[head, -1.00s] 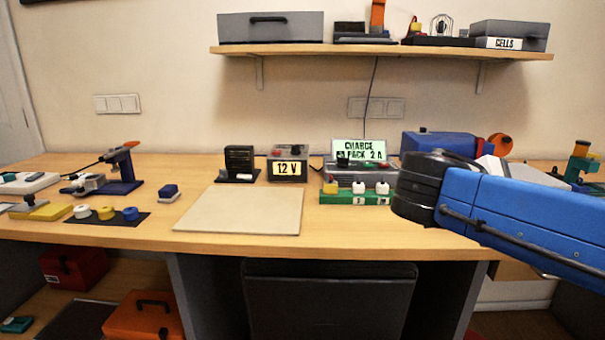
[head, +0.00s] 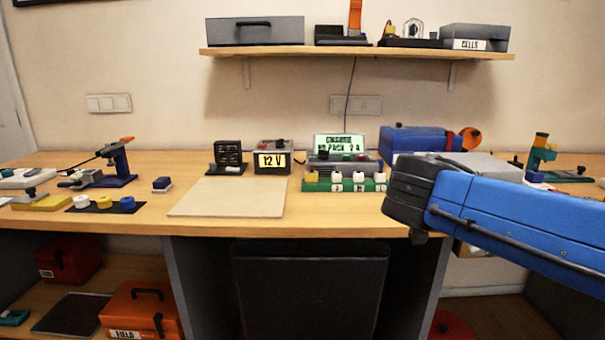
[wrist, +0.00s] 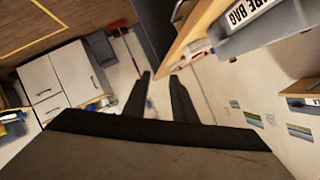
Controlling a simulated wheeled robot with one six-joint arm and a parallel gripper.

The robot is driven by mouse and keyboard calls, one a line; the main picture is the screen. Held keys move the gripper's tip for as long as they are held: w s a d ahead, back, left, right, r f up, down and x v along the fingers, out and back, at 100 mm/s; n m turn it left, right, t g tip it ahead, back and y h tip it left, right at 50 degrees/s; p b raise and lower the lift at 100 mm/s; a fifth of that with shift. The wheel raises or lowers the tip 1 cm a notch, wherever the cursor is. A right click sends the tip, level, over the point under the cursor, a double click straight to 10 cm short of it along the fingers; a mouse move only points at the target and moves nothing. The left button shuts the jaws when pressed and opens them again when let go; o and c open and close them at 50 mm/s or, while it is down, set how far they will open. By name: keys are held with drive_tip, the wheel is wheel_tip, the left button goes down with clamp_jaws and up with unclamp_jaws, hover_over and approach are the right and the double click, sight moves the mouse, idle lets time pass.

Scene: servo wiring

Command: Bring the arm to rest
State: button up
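My gripper is not visible in the head view. In the wrist view my gripper (wrist: 160,75) shows two dark fingers standing apart with nothing between them. The wrist view looks across the room at a tilt, and the fingers touch nothing that I can see.
The workbench (head: 335,220) holds a pale mat (head: 228,197), a 12 V unit (head: 272,158), a charger display (head: 339,146) and a green block (head: 345,186). A wall shelf (head: 360,51) is above. The wrist view shows a white cabinet (wrist: 75,72) and a grey labelled bin (wrist: 265,30).

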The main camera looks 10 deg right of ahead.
drive_tip(key=a+f+n+t+y, duration=0.1)
drive_tip(key=a+f+n+y, duration=0.3)
drive_tip(key=f+n, duration=0.35)
drive_tip(key=a+f+n+y, duration=0.3)
drive_tip(key=f+n, duration=0.3)
drive_tip(key=f, duration=0.2)
drive_tip(key=w+a+f+n+t+y, duration=0.1)
drive_tip(key=a+f+n+y, duration=0.2)
drive_tip(key=a+n, duration=0.2)
drive_tip(key=a+f+n+t+y, duration=0.1)
drive_tip(key=a+f+n+y, duration=0.2)
drive_tip(key=a+n, duration=0.2)
drive_tip(key=shift+w+a+n+t+y, duration=0.3)
drive_tip(key=shift+w+a+n+t, duration=0.1)
drive_tip(key=shift+a, duration=0.45)
